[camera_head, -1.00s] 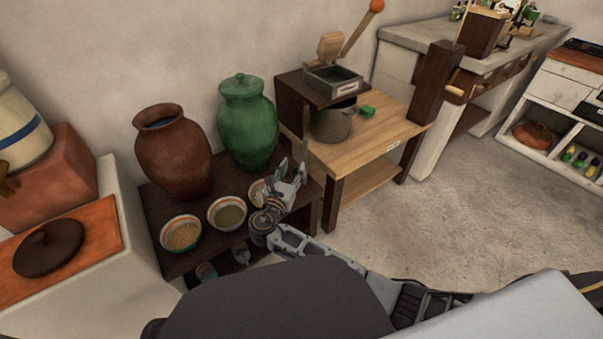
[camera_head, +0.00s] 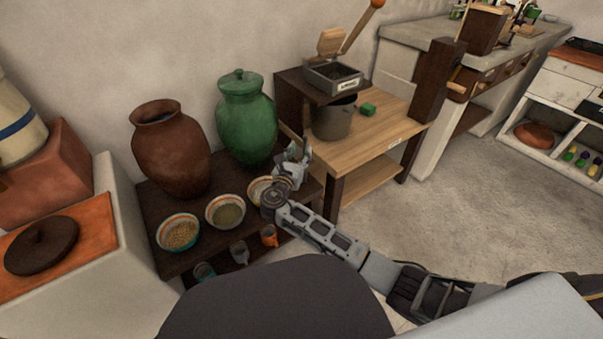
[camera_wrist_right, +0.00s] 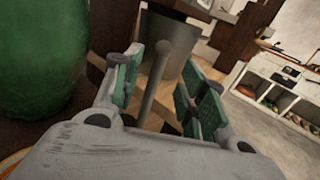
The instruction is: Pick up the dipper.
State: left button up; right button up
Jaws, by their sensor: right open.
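A grey rod, which looks like the dipper's handle (camera_wrist_right: 151,88), stands between the fingers of my right gripper (camera_wrist_right: 160,85) in the right wrist view. The green-padded fingers are open, with a gap showing on both sides of the rod. The dipper's lower end is hidden behind the gripper body. In the head view, my right gripper (camera_head: 294,162) is over the right end of the dark low shelf (camera_head: 150,207), beside the green jar (camera_head: 247,118). I cannot make out the dipper clearly there. My left gripper is not in view.
A brown jar (camera_head: 171,155) and several bowls, including a grain bowl (camera_head: 178,233), stand on the low shelf. Just right is a wooden table (camera_head: 375,132) with a grey pot (camera_head: 333,122) and a green block (camera_head: 368,109). Open floor (camera_head: 470,200) lies further right.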

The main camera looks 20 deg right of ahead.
aim_at(305, 143)
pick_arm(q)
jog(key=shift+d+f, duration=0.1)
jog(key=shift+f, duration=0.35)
pick_arm(e)
jog(key=shift+w+d, duration=0.4)
jog(key=shift+w, duration=0.2)
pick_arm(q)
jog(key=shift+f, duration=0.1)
pick_arm(e)
jog(key=shift+w, duration=0.1)
jog(key=shift+w+d+b, duration=0.4)
jog(key=shift+w+b, duration=0.15)
jog(key=shift+b, duration=0.15)
jog(key=shift+b+x, duration=0.55)
jog(key=shift+x, duration=0.3)
jog(key=shift+w+d+b, duration=0.3)
jog(key=shift+w+d, duration=0.1)
jog(key=shift+w, duration=0.15)
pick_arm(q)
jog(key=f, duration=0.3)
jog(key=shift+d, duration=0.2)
pick_arm(e)
jog(key=shift+w+d, duration=0.15)
jog(key=shift+w, duration=0.1)
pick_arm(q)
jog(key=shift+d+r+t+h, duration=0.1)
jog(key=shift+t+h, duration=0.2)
pick_arm(e)
jog(key=shift+c, duration=0.4)
